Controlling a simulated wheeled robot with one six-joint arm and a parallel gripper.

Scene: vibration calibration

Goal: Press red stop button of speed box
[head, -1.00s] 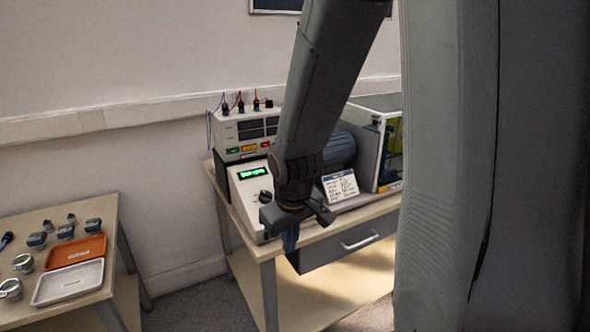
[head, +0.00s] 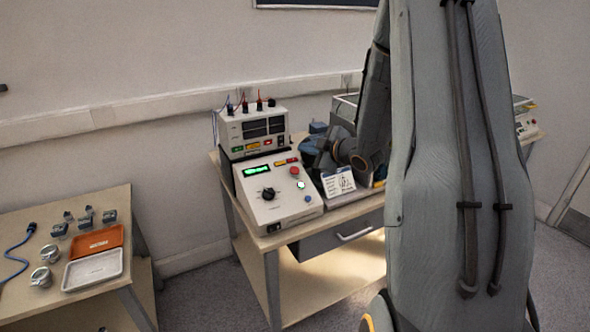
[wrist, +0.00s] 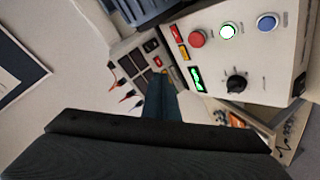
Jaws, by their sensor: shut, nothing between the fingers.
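The speed box (head: 283,212) is a white sloped console on the bench, with a lit green display (head: 257,170) and a black knob (head: 268,193). Its red stop button (head: 294,170) is the uppermost of a column, above a lit green button (head: 300,184) and a blue button (head: 308,198). In the wrist view the red stop button (wrist: 197,39) is unobstructed, up and right of my gripper (wrist: 160,80). My gripper is shut and empty. In the head view my gripper (head: 313,150) is right of the red button, apart from it, partly merged with dark arm parts.
A white instrument (head: 240,132) with plugged leads stands behind the speed box. A side table at left holds an orange tray (head: 78,249), a white tray (head: 92,270) and metal parts.

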